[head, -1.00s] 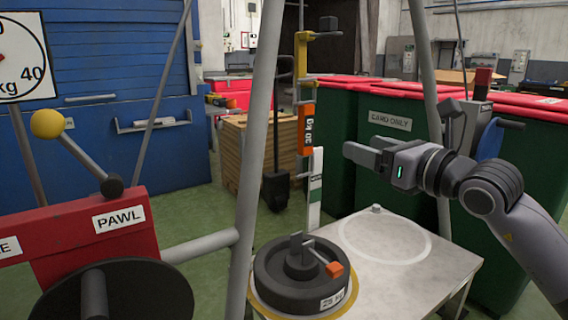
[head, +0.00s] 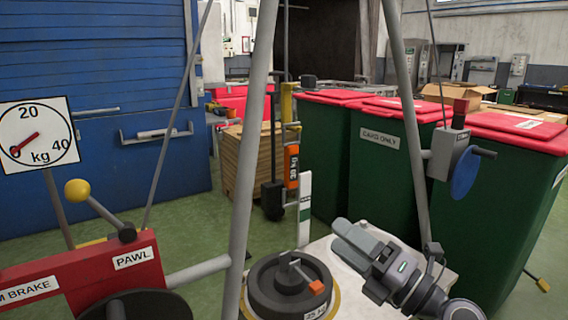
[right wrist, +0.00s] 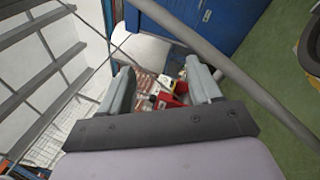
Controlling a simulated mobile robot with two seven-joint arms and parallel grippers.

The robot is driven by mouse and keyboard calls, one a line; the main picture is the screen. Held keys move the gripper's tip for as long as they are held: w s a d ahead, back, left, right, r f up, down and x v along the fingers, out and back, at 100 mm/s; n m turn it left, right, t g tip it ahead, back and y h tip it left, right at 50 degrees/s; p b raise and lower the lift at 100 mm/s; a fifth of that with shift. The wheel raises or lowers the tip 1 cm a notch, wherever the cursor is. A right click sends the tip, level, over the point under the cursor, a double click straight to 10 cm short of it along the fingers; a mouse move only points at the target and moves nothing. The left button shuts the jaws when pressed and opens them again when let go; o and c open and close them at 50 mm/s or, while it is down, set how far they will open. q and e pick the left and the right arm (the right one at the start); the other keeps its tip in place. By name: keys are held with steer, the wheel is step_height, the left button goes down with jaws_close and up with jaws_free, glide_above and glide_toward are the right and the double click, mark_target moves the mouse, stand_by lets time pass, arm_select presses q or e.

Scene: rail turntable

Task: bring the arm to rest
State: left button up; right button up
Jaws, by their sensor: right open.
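My right gripper (head: 346,238) is at the lower right of the head view, above the pale metal table (head: 322,246). It is to the right of the dark round weight (head: 290,290) with an orange-tipped lever, apart from it. In the right wrist view its two fingers (right wrist: 163,85) stand wide apart with nothing between them. A red object with a white part (right wrist: 172,95) shows far beyond the fingers. My left gripper is not in view.
A grey frame leg (head: 252,130) rises left of the weight, and another leg (head: 410,120) stands behind my right gripper. The red box marked PAWL (head: 80,275) with a yellow-knobbed lever is at the lower left. Green bins (head: 390,170) with red lids stand behind. A dial (head: 38,135) is at left.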

steer(key=s+d+f+m+t+h+p, duration=0.1)
steer(key=s+d+f+m+h+p, duration=0.4)
steer(key=m, duration=0.6)
steer(key=s+d+f+m+t+h+p, duration=0.1)
steer(key=s+d+f+m+h+p, duration=0.4)
steer(key=m, duration=0.6)
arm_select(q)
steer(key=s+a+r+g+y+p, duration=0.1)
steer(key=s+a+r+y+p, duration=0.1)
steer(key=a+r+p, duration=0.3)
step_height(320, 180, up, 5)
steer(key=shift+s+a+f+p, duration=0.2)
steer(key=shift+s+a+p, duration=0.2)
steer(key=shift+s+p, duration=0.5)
arm_select(e)
steer(key=s+f+m+g+h, duration=0.3)
steer(key=s+f+m+g, duration=0.3)
steer(key=s, duration=0.6)
steer(key=shift+s+f+m, duration=0.4)
steer(key=shift+f+m, duration=0.5)
